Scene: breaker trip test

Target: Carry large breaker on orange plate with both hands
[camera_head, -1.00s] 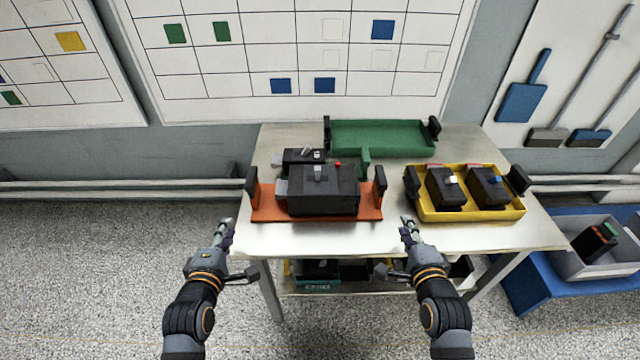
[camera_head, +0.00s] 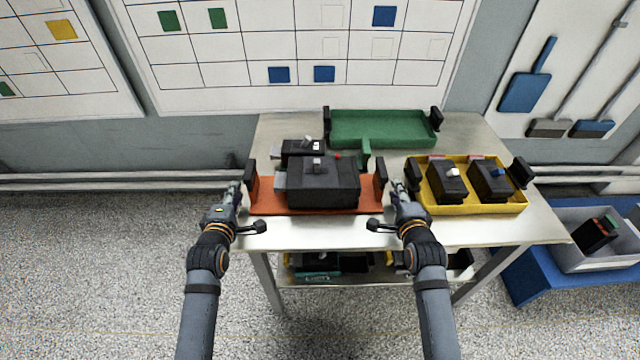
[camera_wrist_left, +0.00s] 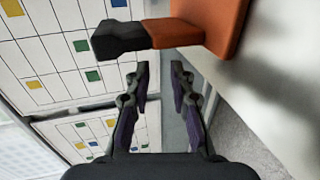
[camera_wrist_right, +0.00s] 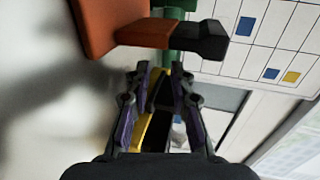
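The large black breaker (camera_head: 325,187) with a grey toggle sits on the orange plate (camera_head: 270,203) at the table's front. The plate has a black upright handle at its left end (camera_head: 251,172) and another at its right end (camera_head: 380,172). My left gripper (camera_head: 236,188) is open just left of the left handle; that handle shows ahead of its fingers in the left wrist view (camera_wrist_left: 118,40). My right gripper (camera_head: 396,188) is open just right of the right handle, which shows in the right wrist view (camera_wrist_right: 212,40). Neither gripper touches a handle visibly; both are empty.
A smaller black breaker (camera_head: 303,148) stands behind the plate. A yellow tray (camera_head: 465,208) with two breakers stands close on the right, beside my right gripper. An empty green tray (camera_head: 380,131) is at the back of the table (camera_head: 480,232). A blue bench (camera_head: 530,285) stands at right.

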